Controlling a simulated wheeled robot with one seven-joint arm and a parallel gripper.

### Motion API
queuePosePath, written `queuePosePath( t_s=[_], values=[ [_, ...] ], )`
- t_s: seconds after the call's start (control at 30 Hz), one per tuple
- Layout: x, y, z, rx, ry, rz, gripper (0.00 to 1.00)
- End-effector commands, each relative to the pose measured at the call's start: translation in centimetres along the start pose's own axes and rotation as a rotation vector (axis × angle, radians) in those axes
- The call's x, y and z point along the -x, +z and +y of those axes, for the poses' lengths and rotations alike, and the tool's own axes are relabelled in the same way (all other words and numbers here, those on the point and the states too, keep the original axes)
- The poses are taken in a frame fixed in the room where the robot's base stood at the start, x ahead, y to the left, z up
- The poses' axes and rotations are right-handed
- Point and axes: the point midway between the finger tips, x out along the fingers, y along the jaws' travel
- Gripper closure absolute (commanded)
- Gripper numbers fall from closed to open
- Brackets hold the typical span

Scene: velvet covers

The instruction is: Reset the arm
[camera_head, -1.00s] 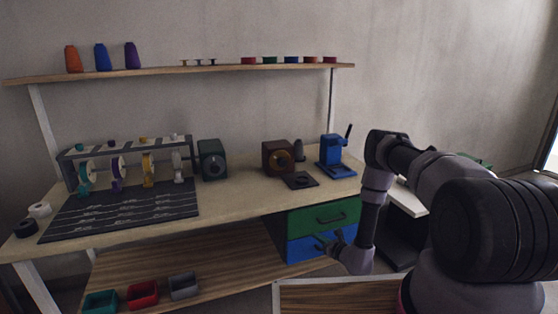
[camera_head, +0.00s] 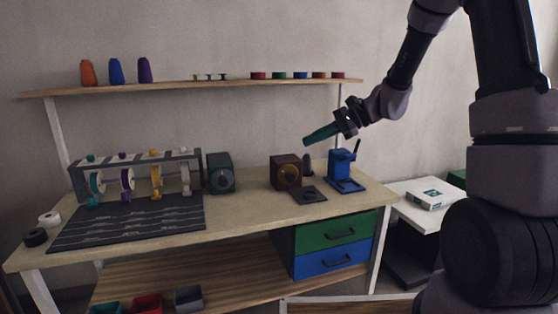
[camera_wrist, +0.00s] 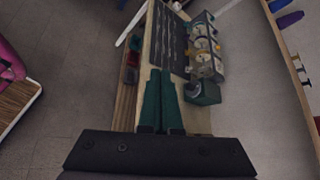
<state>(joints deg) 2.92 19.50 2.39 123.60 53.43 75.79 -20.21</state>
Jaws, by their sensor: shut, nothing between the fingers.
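My gripper (camera_head: 308,141) is raised in the air in front of the workbench. It is above the bench top and below the level of the shelf. Its green fingers lie together with nothing between them. In the wrist view the two green fingers (camera_wrist: 161,84) point away over the bench. My arm comes in from the right, bent high.
The workbench (camera_head: 240,220) holds a spool rack (camera_head: 140,180), a dark mat (camera_head: 130,222), a green box (camera_head: 220,173), a brown box (camera_head: 286,171) and a blue press (camera_head: 344,172). A shelf (camera_head: 215,84) carries cones and small spools. Green (camera_head: 313,236) and blue (camera_head: 313,264) drawers sit below.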

Motion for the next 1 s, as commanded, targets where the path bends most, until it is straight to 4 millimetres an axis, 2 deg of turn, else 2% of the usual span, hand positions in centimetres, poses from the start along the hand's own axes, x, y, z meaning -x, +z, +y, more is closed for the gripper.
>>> queuePosePath(
  t_s=[0.03, 0.1, 0.4, 0.7, 0.8, 1.0],
  values=[
    [1.3, 1.9, 0.4, 0.060, 0.033, 0.036, 1.00],
    [3.0, 3.9, 1.4, 0.135, 0.087, 0.089, 1.00],
    [10.3, 10.5, 6.4, 0.450, 0.271, 0.374, 1.00],
    [17.8, 14.3, 11.1, 0.732, 0.378, 0.715, 1.00],
    [19.6, 15.0, 12.1, 0.796, 0.395, 0.805, 1.00],
    [21.3, 15.7, 13.1, 0.857, 0.410, 0.895, 1.00]
  ],
)
